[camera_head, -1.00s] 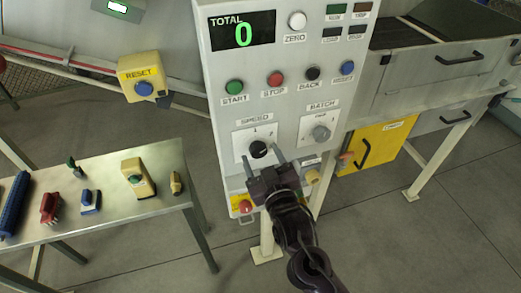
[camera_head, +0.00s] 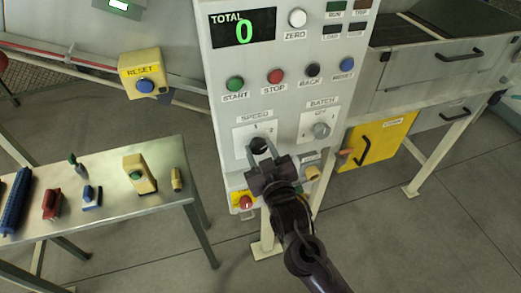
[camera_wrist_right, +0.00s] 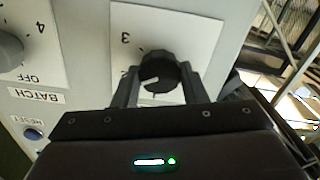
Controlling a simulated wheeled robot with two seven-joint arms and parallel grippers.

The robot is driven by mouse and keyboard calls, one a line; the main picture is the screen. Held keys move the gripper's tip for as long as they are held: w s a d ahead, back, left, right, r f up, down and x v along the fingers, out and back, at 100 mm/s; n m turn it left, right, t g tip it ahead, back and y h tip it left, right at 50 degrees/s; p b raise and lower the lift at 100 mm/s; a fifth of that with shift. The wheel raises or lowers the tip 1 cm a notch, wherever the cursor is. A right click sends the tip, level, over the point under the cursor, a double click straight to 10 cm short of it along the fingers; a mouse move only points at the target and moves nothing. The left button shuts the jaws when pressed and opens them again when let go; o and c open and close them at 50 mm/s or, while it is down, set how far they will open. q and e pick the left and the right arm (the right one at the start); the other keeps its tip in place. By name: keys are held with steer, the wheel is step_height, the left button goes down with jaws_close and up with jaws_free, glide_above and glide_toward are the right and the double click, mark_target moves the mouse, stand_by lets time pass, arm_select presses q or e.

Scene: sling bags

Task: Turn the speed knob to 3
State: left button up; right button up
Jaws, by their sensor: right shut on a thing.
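The black speed knob (camera_head: 259,144) sits on a white dial plate under the SPEED label on the control panel. In the right wrist view, the knob (camera_wrist_right: 157,72) appears upside down between the fingers, with a 3 printed above and left of it. A pale mark shows on the lower left of its face; I cannot tell exactly which number it points to. My right gripper (camera_head: 262,152) is shut on the knob, one finger on each side. It also shows in the right wrist view (camera_wrist_right: 158,88). My left gripper is not in view.
The grey batch knob (camera_head: 321,130) is close to the right of the speed dial. Coloured buttons sit above, and a red button (camera_head: 246,202) is below left. A metal table (camera_head: 110,207) with several small items stands at the left.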

steer(key=shift+m, duration=0.3)
steer(key=m, duration=0.4)
steer(key=shift+m, duration=0.4)
steer(key=m, duration=0.6)
steer(key=shift+d+b, duration=0.1)
steer(key=shift+b, duration=0.25)
steer(key=shift+m, duration=0.3)
steer(key=o, duration=1)
steer(key=shift+w, duration=0.1)
steer(key=shift+c, duration=0.2)
